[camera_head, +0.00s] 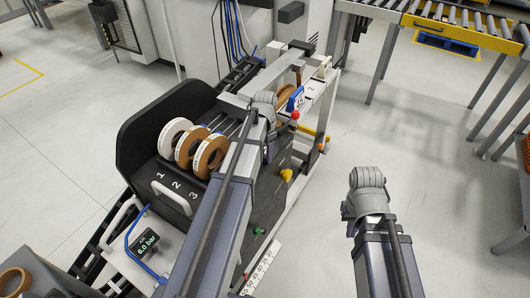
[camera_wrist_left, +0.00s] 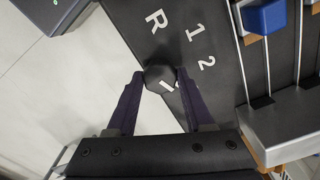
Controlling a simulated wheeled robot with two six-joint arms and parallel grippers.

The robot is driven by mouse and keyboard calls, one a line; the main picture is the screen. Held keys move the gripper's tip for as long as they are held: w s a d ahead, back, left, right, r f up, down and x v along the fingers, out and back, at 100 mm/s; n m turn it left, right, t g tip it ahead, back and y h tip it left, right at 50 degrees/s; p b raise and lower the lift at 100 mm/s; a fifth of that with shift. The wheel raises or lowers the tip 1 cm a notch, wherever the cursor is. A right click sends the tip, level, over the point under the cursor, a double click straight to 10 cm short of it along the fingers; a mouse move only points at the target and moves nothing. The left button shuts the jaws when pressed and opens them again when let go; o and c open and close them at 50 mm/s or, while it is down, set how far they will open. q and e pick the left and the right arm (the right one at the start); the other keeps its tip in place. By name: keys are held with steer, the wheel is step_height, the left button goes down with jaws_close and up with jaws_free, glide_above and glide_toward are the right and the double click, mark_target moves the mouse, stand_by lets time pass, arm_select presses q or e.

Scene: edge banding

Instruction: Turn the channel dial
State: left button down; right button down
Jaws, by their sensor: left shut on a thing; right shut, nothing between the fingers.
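The channel dial (camera_wrist_left: 157,79) is a dark, faceted knob on a black panel (camera_wrist_left: 222,95) in the left wrist view. The white marks R, 1 and 2 stand around it, and a short white line shows at its lower right edge. My left gripper (camera_wrist_left: 160,76) is shut on the dial, one dark finger on each side. In the head view my left arm (camera_head: 218,222) reaches over the machine, and the dial and left fingers are hidden. My right arm (camera_head: 378,245) stands at the right, and its fingers do not show.
Three tape rolls (camera_head: 188,143) stand in a black holder numbered 1 to 3, left of my left arm. A gauge (camera_head: 147,243) reads 6.0 bar. A blue block (camera_wrist_left: 266,17) and metal rods lie beside the panel. Open floor (camera_head: 330,170) is on the right.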

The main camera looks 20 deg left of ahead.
mark_target(265, 154)
stand_by(0.3)
arm_select(q)
steer(key=shift+c, duration=1.4)
jaws_free()
step_height(265, 154, up, 8)
steer(key=p, duration=0.8)
steer(key=shift+f, duration=0.15)
